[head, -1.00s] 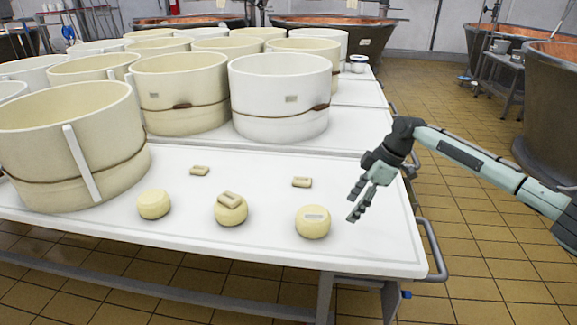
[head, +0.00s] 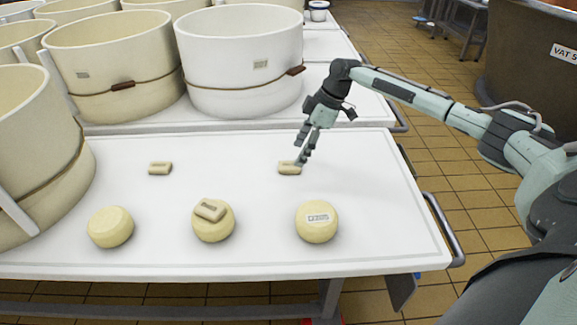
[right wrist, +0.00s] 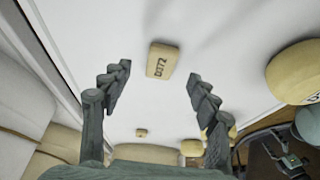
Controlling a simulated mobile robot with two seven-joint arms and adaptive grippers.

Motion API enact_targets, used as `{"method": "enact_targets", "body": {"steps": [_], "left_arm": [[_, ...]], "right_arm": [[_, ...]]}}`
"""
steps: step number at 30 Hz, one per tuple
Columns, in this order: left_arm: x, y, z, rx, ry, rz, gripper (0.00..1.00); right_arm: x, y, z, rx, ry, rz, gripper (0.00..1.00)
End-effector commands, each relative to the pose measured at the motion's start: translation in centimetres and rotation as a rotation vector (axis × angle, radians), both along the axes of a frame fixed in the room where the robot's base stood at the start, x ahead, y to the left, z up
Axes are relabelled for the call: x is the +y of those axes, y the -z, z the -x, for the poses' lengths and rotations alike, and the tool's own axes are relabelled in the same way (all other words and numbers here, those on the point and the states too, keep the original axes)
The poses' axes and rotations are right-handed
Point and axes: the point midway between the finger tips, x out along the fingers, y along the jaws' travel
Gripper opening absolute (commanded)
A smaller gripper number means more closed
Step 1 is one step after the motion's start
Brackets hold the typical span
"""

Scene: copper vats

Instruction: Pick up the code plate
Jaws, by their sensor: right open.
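A small beige code plate (head: 288,169) lies flat on the white table, behind the right-hand cheese. In the right wrist view the plate (right wrist: 162,60) shows dark characters and appears between the two fingertips, a little beyond them. My right gripper (head: 302,153) is open and points down at the plate's right end in the head view. In the right wrist view my right gripper (right wrist: 159,80) has its fingers spread, with nothing held. I cannot tell whether a finger touches the plate.
Another beige plate (head: 160,168) lies to the left. Three round cheeses stand along the front: a bare one (head: 110,228), one with a plate on top (head: 213,228), and one with a white label (head: 316,230). Large tubs (head: 240,70) stand behind. The table's right side is clear.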

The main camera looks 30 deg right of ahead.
Motion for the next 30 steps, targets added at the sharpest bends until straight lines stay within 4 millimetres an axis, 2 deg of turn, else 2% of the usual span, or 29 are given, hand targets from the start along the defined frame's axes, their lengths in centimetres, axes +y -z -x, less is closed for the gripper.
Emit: {"method": "enact_targets", "body": {"steps": [5,9,16,27,29,30], "left_arm": [[0.0,-0.3,-0.1,-0.006,0.001,0.000,1.00],[0.0,-0.5,-0.1,-0.009,0.000,-0.002,1.00],[0.0,-0.7,-0.1,-0.012,-0.001,-0.002,1.00],[0.0,-0.6,-0.1,-0.009,-0.001,-0.002,1.00],[0.1,-0.6,-0.1,-0.009,-0.001,-0.002,1.00],[0.0,-0.6,-0.2,-0.010,-0.002,-0.002,1.00]], "right_arm": [[1.5,2.1,-0.5,0.001,-0.002,-0.001,0.60],[2.0,3.8,-0.9,0.001,0.000,-0.001,0.60],[2.0,4.0,-0.9,0.000,-0.001,0.001,0.60],[2.0,3.9,-0.9,0.000,-0.001,0.001,0.14],[2.0,3.9,-0.9,0.000,-0.001,0.001,0.07],[2.0,3.9,-1.0,0.000,-0.001,0.001,0.07]]}}
